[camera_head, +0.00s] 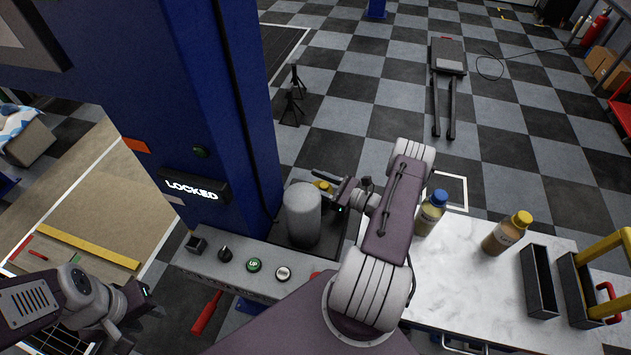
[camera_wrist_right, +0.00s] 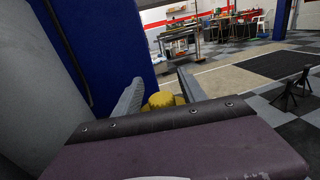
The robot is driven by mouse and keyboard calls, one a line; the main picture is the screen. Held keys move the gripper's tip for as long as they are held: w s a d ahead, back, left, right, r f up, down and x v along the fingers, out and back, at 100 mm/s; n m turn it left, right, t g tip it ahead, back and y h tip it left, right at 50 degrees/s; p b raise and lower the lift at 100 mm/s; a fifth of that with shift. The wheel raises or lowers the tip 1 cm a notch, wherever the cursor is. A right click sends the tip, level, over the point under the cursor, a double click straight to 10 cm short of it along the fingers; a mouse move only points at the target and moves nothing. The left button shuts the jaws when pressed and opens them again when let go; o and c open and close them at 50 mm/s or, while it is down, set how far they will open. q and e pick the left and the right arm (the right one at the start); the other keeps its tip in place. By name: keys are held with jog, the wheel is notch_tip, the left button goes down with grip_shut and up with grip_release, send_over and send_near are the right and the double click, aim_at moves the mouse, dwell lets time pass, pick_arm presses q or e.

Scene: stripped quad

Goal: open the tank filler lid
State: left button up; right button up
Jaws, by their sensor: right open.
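The tank filler lid is a small yellow cap (camera_head: 322,185), seen behind the grey motor cylinder and partly covered by my right gripper. It also shows in the right wrist view (camera_wrist_right: 162,100), where its lower part is hidden by the gripper body. My right gripper (camera_head: 328,194) is open, with one finger on each side of the yellow cap in the wrist view (camera_wrist_right: 160,92). I cannot tell whether either finger touches it. The dark tank (camera_head: 290,238) sits below the cylinder. My left gripper (camera_head: 150,302) is at the lower left, away from the lid; its opening is unclear.
The grey motor cylinder (camera_head: 303,213) and blue lift column (camera_head: 205,90) stand close beside the lid. A control panel (camera_head: 238,269) is in front. A white bench (camera_head: 465,265) at right holds a blue-capped bottle (camera_head: 430,212) and a yellow-capped bottle (camera_head: 507,234).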

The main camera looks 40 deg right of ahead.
jog(key=shift+w, duration=0.1)
grip_shut()
dwell(1.2)
